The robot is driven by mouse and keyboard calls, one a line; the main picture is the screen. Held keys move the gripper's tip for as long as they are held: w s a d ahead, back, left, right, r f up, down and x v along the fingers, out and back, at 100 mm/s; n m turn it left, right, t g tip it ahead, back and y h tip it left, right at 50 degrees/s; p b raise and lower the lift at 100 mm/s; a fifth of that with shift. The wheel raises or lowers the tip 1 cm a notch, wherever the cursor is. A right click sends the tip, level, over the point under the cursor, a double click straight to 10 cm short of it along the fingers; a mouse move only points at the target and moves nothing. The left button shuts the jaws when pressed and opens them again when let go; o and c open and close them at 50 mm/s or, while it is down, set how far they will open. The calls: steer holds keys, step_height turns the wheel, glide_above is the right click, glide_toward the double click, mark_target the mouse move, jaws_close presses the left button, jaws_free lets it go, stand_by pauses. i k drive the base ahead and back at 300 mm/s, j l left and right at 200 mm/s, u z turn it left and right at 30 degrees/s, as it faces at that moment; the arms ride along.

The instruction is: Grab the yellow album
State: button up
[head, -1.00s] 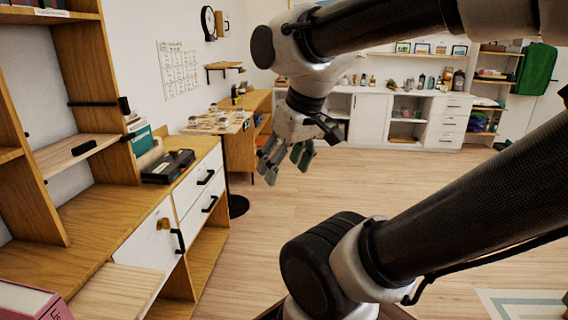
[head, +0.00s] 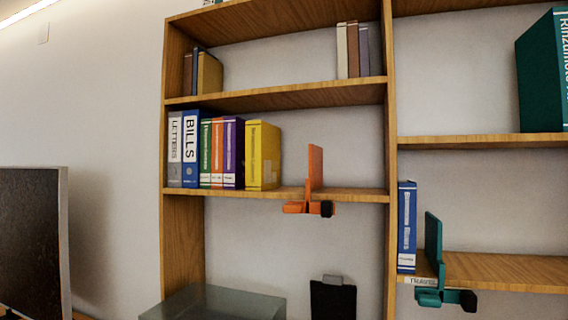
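A yellow album (head: 263,156) stands upright on the middle shelf of a wooden bookcase in the head view. It is at the right end of a row of binders and books, touching or close to the purple one on its left. Its right side is free. My gripper does not show in the current head view.
The row holds a purple book (head: 233,153) and a blue BILLS binder (head: 190,149). An orange bookend (head: 314,178) sits right of the album with a gap. A teal bookend (head: 436,264) and blue binder (head: 406,227) are lower right. A dark screen (head: 35,240) stands left.

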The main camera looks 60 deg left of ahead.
mark_target(263, 138)
steer(key=u, duration=2.25)
